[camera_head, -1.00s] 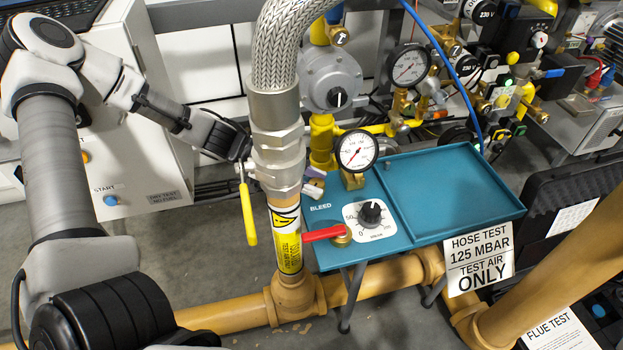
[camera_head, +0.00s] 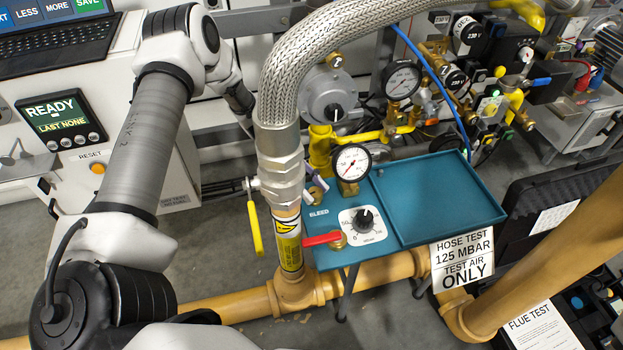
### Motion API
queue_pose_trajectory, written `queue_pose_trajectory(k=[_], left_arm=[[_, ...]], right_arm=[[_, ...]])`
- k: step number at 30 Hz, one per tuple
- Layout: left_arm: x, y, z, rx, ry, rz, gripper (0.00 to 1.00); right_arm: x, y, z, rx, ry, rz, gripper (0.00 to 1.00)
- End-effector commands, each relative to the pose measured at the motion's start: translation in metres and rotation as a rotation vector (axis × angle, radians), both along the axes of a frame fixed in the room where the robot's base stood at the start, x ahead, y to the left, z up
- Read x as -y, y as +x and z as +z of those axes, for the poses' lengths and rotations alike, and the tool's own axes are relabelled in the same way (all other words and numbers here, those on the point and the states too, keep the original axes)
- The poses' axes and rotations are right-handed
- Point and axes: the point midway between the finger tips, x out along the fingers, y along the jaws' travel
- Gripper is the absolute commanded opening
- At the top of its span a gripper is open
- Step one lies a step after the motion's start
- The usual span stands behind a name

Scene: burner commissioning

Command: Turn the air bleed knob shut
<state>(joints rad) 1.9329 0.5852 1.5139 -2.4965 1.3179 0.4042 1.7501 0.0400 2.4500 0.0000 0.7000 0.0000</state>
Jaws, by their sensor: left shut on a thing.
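The small brass air bleed knob (camera_head: 313,191) is at the upper left corner of the teal test bench (camera_head: 455,190), just above the word BLEED. The hose fitting partly covers it. My left arm reaches in from the left and passes behind the braided hose (camera_head: 268,95), so most of the hand is hidden. The tips of my left gripper (camera_head: 314,188) show right of the hose fitting, around the knob and shut on it. How far the knob is turned is not clear. My right gripper is out of view.
A pressure gauge (camera_head: 351,163), a black dial knob (camera_head: 364,219) and a red lever (camera_head: 322,239) crowd the bench's left side. A yellow-handled valve (camera_head: 254,227) hangs left of the upright pipe. The bench's right tray is empty.

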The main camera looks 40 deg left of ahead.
Motion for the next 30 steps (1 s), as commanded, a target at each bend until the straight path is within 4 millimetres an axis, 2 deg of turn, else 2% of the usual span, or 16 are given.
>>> queue_pose_trajectory(k=[1,9,26,27,29,30], left_arm=[[0.0003,-0.0002,0.0014,-0.002,0.003,-0.036,0.01],[0.0004,0.0013,-0.0003,-0.002,0.003,-0.160,0.01],[0.0002,0.0016,-0.0011,-0.001,0.003,-0.199,0.01],[0.0002,0.0016,-0.0011,-0.001,0.003,-0.199,0.39],[0.0002,0.0017,-0.0010,-0.001,0.003,-0.198,0.60],[0.0002,0.0017,-0.0009,-0.001,0.003,-0.198,0.61]], right_arm=[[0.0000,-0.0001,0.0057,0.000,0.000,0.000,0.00],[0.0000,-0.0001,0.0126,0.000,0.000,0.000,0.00],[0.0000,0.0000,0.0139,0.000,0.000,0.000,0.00],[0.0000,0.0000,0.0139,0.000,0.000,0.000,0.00],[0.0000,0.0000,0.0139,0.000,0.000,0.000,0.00],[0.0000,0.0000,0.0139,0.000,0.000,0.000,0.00]])
